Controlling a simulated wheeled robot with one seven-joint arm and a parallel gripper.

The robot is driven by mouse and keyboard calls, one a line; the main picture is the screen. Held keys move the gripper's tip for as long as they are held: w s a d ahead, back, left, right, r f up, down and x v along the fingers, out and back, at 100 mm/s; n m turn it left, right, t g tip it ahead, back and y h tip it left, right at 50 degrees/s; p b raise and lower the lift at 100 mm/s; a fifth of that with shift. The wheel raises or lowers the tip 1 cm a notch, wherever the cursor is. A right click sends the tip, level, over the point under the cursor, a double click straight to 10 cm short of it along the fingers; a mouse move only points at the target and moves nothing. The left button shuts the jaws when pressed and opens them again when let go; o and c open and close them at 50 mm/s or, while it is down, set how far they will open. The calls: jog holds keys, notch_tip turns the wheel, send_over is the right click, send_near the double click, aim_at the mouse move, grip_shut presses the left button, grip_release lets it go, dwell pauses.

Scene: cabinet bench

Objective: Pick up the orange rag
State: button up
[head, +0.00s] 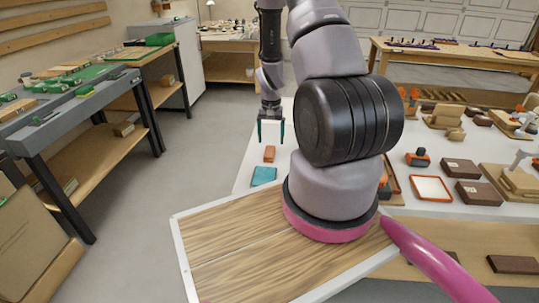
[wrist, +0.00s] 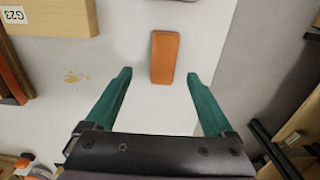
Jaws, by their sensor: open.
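The orange rag (head: 269,154) is a small oblong piece lying flat on the white bench top, near its left edge. In the wrist view the rag (wrist: 164,57) looks like a rounded block, upright in the picture and fully visible. My gripper (head: 271,132) is open and empty, with two teal fingers pointing down, just behind the rag in the head view. In the wrist view my gripper (wrist: 159,76) has its fingertips on either side of the rag's line, with the rag mostly beyond them. I see no contact; the height gap is unclear.
A folded teal cloth (head: 263,176) lies just in front of the rag. A wooden block (wrist: 52,18) with a label is at the upper left in the wrist view. The bench edge is close on the right there. Boxes and tools crowd the bench's right side.

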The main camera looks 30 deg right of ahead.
aim_at(270, 151)
jog(key=f, duration=0.5)
jog(key=shift+a, duration=0.3)
grip_shut()
notch_tip(270, 151, up, 10)
jog(key=c, duration=0.7)
grip_release()
jog(key=c, duration=0.6)
